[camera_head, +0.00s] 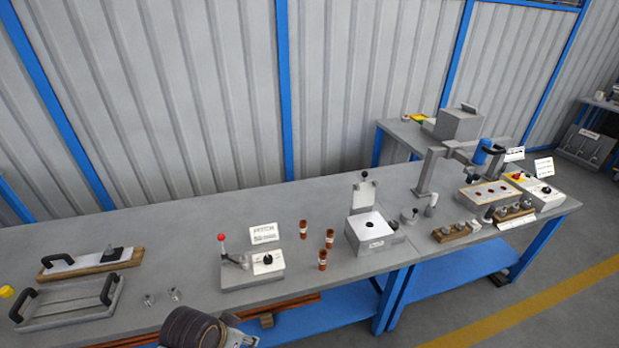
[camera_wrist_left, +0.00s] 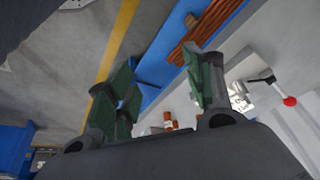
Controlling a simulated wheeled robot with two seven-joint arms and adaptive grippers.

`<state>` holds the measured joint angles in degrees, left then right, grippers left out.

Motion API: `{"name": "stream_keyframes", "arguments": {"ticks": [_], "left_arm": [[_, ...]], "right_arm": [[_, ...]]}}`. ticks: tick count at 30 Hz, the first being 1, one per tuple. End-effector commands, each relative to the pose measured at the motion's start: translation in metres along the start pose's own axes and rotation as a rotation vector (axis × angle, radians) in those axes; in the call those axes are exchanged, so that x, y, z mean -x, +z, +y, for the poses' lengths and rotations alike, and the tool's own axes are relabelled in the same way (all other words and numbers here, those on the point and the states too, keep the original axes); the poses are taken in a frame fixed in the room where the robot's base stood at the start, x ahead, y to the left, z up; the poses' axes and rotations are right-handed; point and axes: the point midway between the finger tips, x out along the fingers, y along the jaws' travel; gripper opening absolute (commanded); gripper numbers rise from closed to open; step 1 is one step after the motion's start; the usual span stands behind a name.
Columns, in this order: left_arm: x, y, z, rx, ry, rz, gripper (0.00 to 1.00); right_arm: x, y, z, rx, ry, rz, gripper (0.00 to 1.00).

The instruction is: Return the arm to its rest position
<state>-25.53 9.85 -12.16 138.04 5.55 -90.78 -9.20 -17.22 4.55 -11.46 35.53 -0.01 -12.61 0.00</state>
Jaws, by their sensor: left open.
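My left gripper (camera_wrist_left: 163,88) is open in the left wrist view, with its green-padded fingers well apart and nothing between them. Past the fingers that view shows floor, a blue shelf (camera_wrist_left: 170,50) and the bench edge. In the head view a dark, rounded part of my arm (camera_head: 190,328) shows at the bottom edge, in front of the bench (camera_head: 335,280); the gripper's fingertips cannot be made out there. My right gripper is in neither view.
A fixture with a red-knobbed lever (camera_head: 252,270) stands on the bench near my arm. Copper-coloured cylinders (camera_head: 329,239) and an open-lidded box (camera_head: 375,235) stand to its right. A handled tray (camera_head: 65,302) lies at left. Long copper-coloured bars (camera_wrist_left: 208,25) lie on the lower shelf.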

Motion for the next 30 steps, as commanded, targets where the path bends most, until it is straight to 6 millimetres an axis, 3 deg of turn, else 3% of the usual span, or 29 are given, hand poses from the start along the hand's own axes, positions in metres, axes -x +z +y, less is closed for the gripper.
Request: {"name": "stream_keyframes", "arguments": {"ticks": [18,30], "left_arm": [[0.013,0.051,-0.030,0.272,-0.103,-0.053,0.53],[-0.029,0.055,-0.032,0.267,-0.097,-0.065,0.53]], "right_arm": [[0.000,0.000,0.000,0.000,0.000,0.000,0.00],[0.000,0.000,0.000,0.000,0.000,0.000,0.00]]}}
